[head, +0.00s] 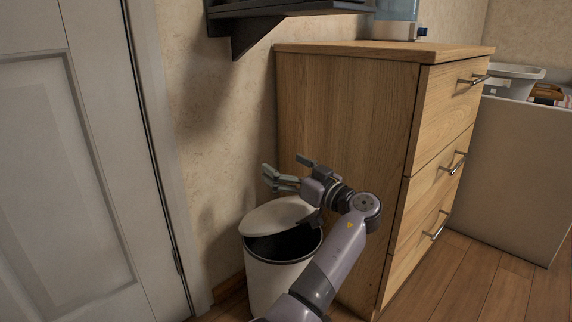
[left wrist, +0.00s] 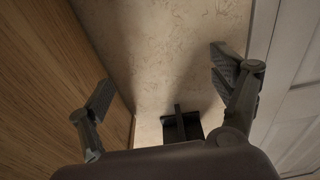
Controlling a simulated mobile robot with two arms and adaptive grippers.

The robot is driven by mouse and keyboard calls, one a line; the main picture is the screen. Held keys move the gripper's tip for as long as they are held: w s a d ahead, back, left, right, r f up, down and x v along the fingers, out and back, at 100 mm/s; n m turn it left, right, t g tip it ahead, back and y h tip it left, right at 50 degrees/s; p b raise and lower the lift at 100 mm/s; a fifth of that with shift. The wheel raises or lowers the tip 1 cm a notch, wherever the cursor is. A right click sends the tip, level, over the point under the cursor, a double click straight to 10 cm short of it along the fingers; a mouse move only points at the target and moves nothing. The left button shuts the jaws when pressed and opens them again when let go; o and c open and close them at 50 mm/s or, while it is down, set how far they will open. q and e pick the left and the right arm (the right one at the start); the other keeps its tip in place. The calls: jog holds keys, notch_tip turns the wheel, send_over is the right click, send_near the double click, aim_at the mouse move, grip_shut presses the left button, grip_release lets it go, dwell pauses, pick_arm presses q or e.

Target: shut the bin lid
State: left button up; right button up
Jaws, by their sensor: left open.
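A white round bin (head: 272,287) stands on the floor between the wall and the wooden dresser. Its pale lid (head: 275,215) is tilted up, partly open, and the dark inside shows below the lid's front edge. My left gripper (head: 283,165) is above the lid, open and empty, with its fingers apart and pointing toward the wall. My left wrist partly covers the lid's right edge, and I cannot tell whether they touch. The left wrist view shows the two spread fingers (left wrist: 160,88) with nothing between them; the bin is not in that view. My right gripper is not in view.
The wooden dresser (head: 345,115) stands close on the right of the bin. A white door (head: 75,170) is on the left. A dark wall shelf (head: 285,9) hangs above; it also shows in the left wrist view (left wrist: 182,128). Floor is free at the right front.

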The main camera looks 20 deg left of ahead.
pick_arm(q)
jog(key=v, duration=0.6)
jog(key=shift+s+d, duration=0.1)
jog(key=shift+d, duration=0.2)
